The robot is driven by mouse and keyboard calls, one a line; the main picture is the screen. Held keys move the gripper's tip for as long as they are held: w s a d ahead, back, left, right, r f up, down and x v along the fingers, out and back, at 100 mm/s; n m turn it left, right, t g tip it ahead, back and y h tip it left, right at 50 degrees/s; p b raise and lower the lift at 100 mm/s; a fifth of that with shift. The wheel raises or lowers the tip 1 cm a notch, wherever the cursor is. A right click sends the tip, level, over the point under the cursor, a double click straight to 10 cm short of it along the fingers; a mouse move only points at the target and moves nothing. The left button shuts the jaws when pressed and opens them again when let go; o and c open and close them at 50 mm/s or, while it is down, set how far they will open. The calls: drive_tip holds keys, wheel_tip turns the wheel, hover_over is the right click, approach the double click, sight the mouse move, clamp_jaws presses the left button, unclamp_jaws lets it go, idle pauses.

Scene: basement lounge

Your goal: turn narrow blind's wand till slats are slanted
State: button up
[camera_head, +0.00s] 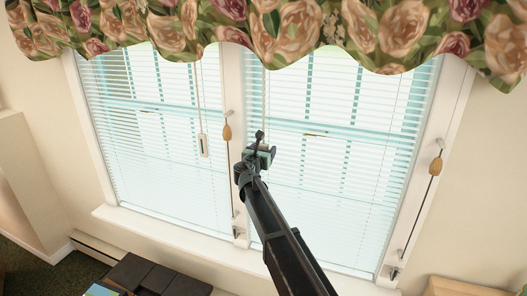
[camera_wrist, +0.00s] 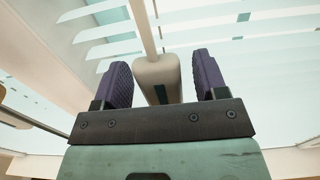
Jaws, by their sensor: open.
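Two white blinds hang side by side. The left blind (camera_head: 160,150) looks narrower in the picture than the right blind (camera_head: 340,150). The left blind's wand ends in a pale handle (camera_head: 203,145), well left of my gripper (camera_head: 261,147). My gripper is in front of the right blind's left part, where a thin wand (camera_head: 266,95) comes down behind it. In the wrist view, a beige wand handle (camera_wrist: 157,75) stands between the open purple fingers, with gaps on both sides. The slats (camera_wrist: 110,48) show gaps between them; their exact angle is hard to tell.
Cords with wooden tassels hang beside the left tassel (camera_head: 227,132) and right tassel (camera_head: 436,166). A floral valance (camera_head: 280,30) covers the blinds' tops. The white sill (camera_head: 165,222) runs below. Dark furniture (camera_head: 150,275) stands at lower left.

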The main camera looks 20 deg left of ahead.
drive_tip(key=c, duration=0.9)
drive_tip(key=shift+y, duration=0.3)
drive_tip(key=shift+d+n+y, duration=0.1)
drive_tip(key=shift+n+y, duration=0.9)
drive_tip(key=shift+y, duration=0.2)
drive_tip(key=shift+n+g+y, duration=0.8)
drive_tip(key=shift+n+y, duration=0.4)
drive_tip(key=shift+y, duration=0.55)
drive_tip(key=shift+n+g+y, duration=0.8)
drive_tip(key=shift+n+y, duration=0.4)
drive_tip(key=shift+y, duration=0.55)
drive_tip(key=o, duration=0.9)
